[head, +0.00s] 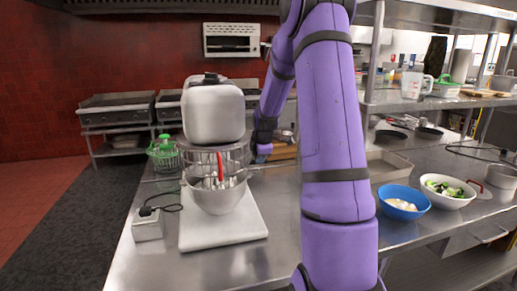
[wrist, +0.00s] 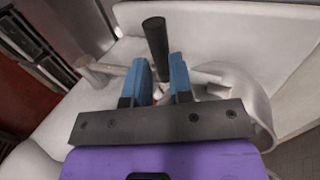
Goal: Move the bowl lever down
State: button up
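The stand mixer (head: 213,110) stands on the counter at the left, with its metal bowl (head: 215,198) under the head. In the wrist view, a black-handled lever (wrist: 155,42) sticks up from the pale mixer body. My gripper (wrist: 163,63) has its two blue fingers on either side of the black handle, very close to it. I cannot tell whether they press on it. In the head view my gripper (head: 264,149) is just right of the mixer, partly behind my arm, and the black lever is hidden.
A blue bowl (head: 403,202) and a white bowl of vegetables (head: 447,190) stand right of my arm. The counter front is clear.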

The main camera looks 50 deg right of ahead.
jog(key=o, duration=0.4)
jog(key=shift+r, duration=0.15)
jog(key=v, duration=1)
jog(key=shift+s+r, duration=0.15)
jog(key=shift+r, duration=0.1)
